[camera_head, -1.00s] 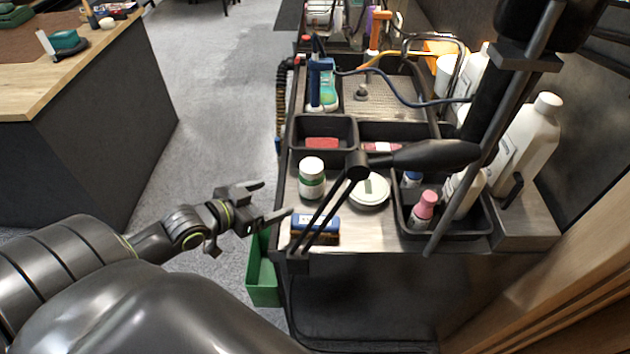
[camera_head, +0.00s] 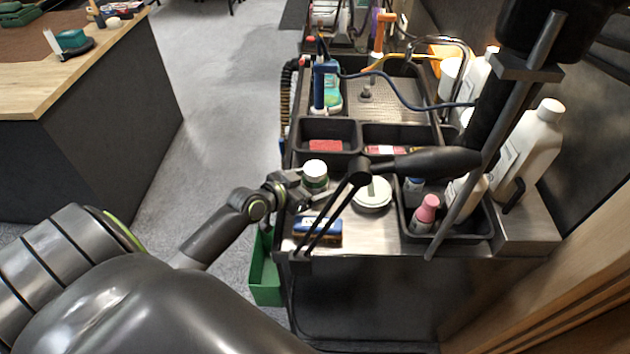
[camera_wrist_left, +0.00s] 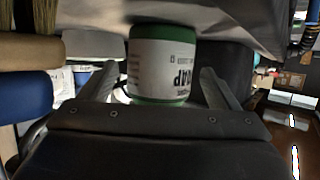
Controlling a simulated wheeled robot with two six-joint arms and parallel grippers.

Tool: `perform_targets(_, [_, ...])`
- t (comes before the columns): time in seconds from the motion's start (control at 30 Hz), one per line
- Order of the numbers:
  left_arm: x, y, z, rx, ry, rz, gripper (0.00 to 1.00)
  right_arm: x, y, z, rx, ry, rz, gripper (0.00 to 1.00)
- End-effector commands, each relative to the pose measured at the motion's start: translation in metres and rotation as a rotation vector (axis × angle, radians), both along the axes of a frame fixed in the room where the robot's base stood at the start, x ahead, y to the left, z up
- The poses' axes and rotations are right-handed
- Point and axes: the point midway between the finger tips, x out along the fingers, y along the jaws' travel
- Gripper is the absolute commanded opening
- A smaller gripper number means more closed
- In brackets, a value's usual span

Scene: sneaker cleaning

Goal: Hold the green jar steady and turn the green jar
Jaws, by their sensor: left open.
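The green jar (camera_head: 315,172) has a white lid and a white label and stands upright on the metal worktop. It also shows in the left wrist view (camera_wrist_left: 162,60), with a green band at each end of its label. My left gripper (camera_head: 303,190) is open, with the jar between its two fingers. In the left wrist view a gap shows between the jar and each finger (camera_wrist_left: 160,92). The fingers partly hide the jar's lower part in the head view. My right gripper cannot be made out in the head view.
A blue-and-brown brush (camera_head: 318,226) lies in front of the jar, and a round white-lidded tin (camera_head: 372,193) stands right of it. Black bins (camera_head: 328,128) sit behind. A bin (camera_head: 445,238) with bottles is at the right. A dark rod-like tool crosses above the worktop.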

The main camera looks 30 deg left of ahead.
Motion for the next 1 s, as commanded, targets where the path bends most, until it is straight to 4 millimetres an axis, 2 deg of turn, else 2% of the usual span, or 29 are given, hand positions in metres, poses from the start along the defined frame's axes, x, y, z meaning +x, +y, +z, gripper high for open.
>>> perform_targets(0.13, [0.0123, -0.0037, -0.0054, -0.003, 0.001, 0.001, 0.83, 0.0004, -0.0009, 0.0026, -0.001, -0.001, 0.000, 0.36])
perform_targets(0.43, [0.0146, -0.0043, -0.0070, -0.001, -0.001, 0.000, 0.82, 0.0008, -0.0007, 0.0025, -0.001, -0.001, 0.001, 0.36])
perform_targets(0.87, [0.0146, -0.0043, -0.0062, -0.001, -0.002, 0.000, 0.26, 0.0010, -0.0005, 0.0026, -0.001, -0.001, 0.000, 0.36])
perform_targets(1.0, [0.0146, -0.0043, -0.0062, -0.001, -0.002, 0.000, 0.24, 0.0011, -0.0002, 0.0026, 0.000, -0.001, 0.000, 0.36])
